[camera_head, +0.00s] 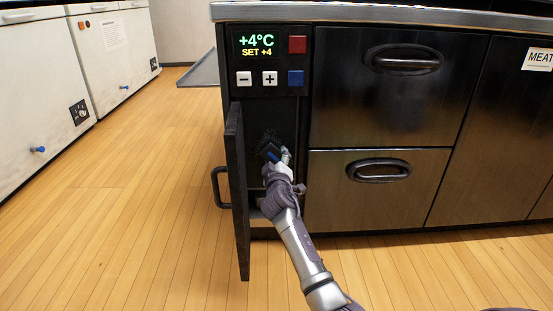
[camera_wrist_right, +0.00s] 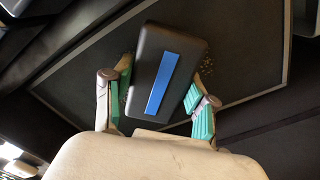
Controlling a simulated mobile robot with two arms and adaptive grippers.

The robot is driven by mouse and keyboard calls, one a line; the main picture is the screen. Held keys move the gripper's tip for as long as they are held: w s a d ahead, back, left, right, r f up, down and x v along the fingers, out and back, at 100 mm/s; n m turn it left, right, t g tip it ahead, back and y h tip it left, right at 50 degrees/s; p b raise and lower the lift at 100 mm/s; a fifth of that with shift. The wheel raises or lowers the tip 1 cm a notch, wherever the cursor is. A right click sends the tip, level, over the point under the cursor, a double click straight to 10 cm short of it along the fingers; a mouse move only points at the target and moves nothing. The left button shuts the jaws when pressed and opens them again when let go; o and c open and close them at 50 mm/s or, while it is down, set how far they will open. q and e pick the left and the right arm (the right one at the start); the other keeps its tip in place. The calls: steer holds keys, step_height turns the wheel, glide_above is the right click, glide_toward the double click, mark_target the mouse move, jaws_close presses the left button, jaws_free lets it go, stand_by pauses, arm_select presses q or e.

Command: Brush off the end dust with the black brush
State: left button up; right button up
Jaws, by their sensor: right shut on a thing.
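My right gripper (camera_head: 276,163) reaches into an open compartment at the left end of the steel counter unit. In the right wrist view, the right gripper (camera_wrist_right: 158,98) is shut on a black brush (camera_wrist_right: 188,47) with a blue stripe, its green pads on either side. The brush also shows in the head view (camera_head: 268,148) as a small dark block. Behind it is a dark framed panel (camera_wrist_right: 255,45). Pale dust specks (camera_wrist_right: 232,102) show on the panel beside the brush; the brush hides part of it. I cannot tell whether the bristles touch the panel. My left gripper is not in view.
A narrow dark door (camera_head: 238,200) stands open just left of my right arm. A control panel (camera_head: 270,60) reading +4°C is above the compartment. Steel drawers (camera_head: 378,200) are close on the right. The wooden floor (camera_head: 120,200) is clear on the left.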

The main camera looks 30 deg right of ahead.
steer(key=shift+f+b, duration=0.35)
steer(key=shift+f, duration=0.4)
step_height(320, 180, down, 4)
steer(key=b, duration=0.3)
steer(key=shift+r, duration=0.1)
